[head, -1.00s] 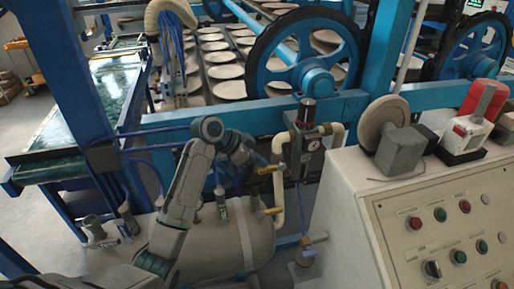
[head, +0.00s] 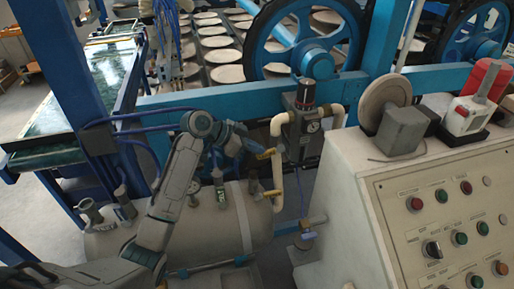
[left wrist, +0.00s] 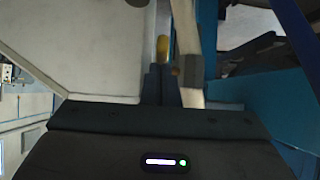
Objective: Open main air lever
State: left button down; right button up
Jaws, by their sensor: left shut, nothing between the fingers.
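Two yellow levers sit on the cream vertical pipe (head: 277,172) beside the air regulator (head: 305,125). The upper yellow lever (head: 266,154) is close to the tip of my left gripper (head: 256,148); the lower yellow lever (head: 271,193) is below it. I cannot tell which is the main air lever. In the left wrist view, my left gripper (left wrist: 160,84) is shut and empty. A yellow lever end (left wrist: 162,46) shows just beyond the fingertips, next to the pipe (left wrist: 186,45); contact is unclear. My right gripper is not in view.
A grey tank (head: 205,220) with valves lies below my left arm. A blue frame beam (head: 225,100) runs behind it. The cream control panel (head: 440,215) with several buttons stands at the right. A blue post (head: 65,60) stands at the left.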

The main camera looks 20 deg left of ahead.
pick_arm(q)
jog(key=shift+f+b, duration=1.05)
jog(key=shift+f, duration=1.25)
